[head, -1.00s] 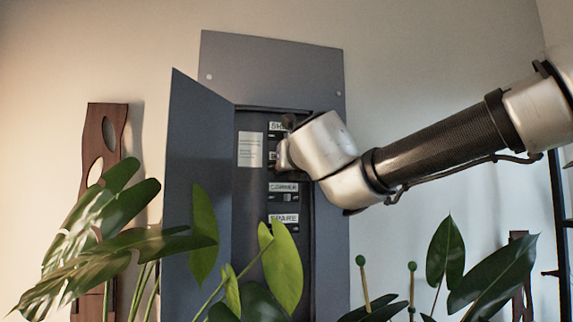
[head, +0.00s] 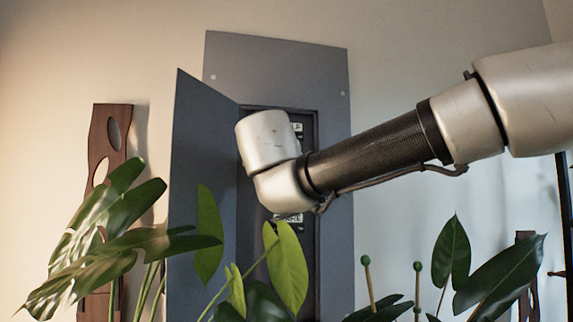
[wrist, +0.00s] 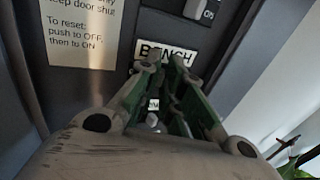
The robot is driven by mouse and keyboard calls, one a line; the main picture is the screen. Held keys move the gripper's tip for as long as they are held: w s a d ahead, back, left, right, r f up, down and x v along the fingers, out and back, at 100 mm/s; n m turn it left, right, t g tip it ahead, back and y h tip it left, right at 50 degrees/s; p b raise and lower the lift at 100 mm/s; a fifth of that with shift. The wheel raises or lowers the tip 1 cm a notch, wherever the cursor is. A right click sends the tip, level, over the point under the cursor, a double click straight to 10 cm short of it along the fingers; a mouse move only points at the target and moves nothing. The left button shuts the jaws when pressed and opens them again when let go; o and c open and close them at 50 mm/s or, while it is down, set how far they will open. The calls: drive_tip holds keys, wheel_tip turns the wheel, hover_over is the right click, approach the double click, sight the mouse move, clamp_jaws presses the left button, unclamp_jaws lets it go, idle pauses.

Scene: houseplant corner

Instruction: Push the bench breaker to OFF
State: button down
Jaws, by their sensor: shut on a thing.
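The BENCH label (wrist: 175,51) is in the upper middle of the wrist view, partly covered by my fingertips. The bench breaker (wrist: 153,104) sits just below it, mostly hidden between my fingers; a small white mark shows in the gap. Whether its lever is at ON or OFF cannot be read. My gripper (wrist: 166,66) has its green-lined fingers on both sides of the breaker and is shut on it. In the head view my wrist hides the gripper and the bench row.
The grey breaker panel (head: 335,90) has its door (head: 205,150) swung open to the left. A reset instruction label (wrist: 82,30) is left of the breakers. Leafy plants (head: 125,245) stand in front, with a yellow-green leaf (head: 287,265) below my wrist.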

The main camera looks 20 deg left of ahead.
drive_tip(key=c, duration=1.6)
unclamp_jaws()
drive_tip(key=shift+o, duration=0.2)
drive_tip(key=s+d+n+g+y, duration=0.2)
drive_tip(key=s+d+n+y, duration=0.25)
drive_tip(key=s, duration=0.25)
drive_tip(key=w+d+f+m+g+h, duration=0.1)
drive_tip(key=w+d+f+m+h, duration=0.1)
drive_tip(key=d+f+m, duration=0.3)
drive_tip(key=w+d+f+m+g+h, duration=0.1)
drive_tip(key=w+d+f+m+h, duration=0.2)
drive_tip(key=d+m, duration=0.6)
drive_tip(key=w+d+f+m+g+h, duration=0.2)
drive_tip(key=d+f+m, duration=0.5)
drive_tip(key=d, duration=0.7)
drive_tip(key=shift+w+f+h, duration=0.2)
drive_tip(key=shift+f+h, duration=0.3)
drive_tip(key=shift+h, duration=0.35)
